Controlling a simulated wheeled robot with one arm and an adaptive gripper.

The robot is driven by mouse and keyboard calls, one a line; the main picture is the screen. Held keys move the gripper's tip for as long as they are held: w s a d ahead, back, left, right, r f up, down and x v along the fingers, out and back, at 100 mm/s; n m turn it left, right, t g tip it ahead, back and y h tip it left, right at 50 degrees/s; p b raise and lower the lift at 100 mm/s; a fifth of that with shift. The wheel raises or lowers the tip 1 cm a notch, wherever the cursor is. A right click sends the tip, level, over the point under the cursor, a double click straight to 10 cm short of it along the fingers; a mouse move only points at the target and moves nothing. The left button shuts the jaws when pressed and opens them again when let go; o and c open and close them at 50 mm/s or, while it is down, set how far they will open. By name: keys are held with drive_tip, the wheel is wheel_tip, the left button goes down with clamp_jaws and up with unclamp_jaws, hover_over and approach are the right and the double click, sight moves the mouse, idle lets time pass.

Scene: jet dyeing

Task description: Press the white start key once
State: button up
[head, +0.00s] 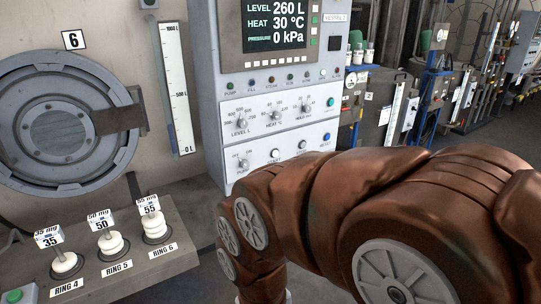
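The light grey control panel (262,112) stands in the middle of the head view. Its lower row has a pump knob (243,164), a white round key (275,154), another pale round key (302,145) and a blue key (326,137). The small labels are too blurred to tell which is the start key. My brown arm crosses the lower right, in front of the panel's lower right side. My gripper is not in view.
The display (275,25) reads level 260 L, heat 30 °C, pressure 0 kPa. Three dials (275,115) sit below it. A round hatch (60,130) is at left. A ledge (150,262) with weighted ring stands is at lower left. Other machines line the right background.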

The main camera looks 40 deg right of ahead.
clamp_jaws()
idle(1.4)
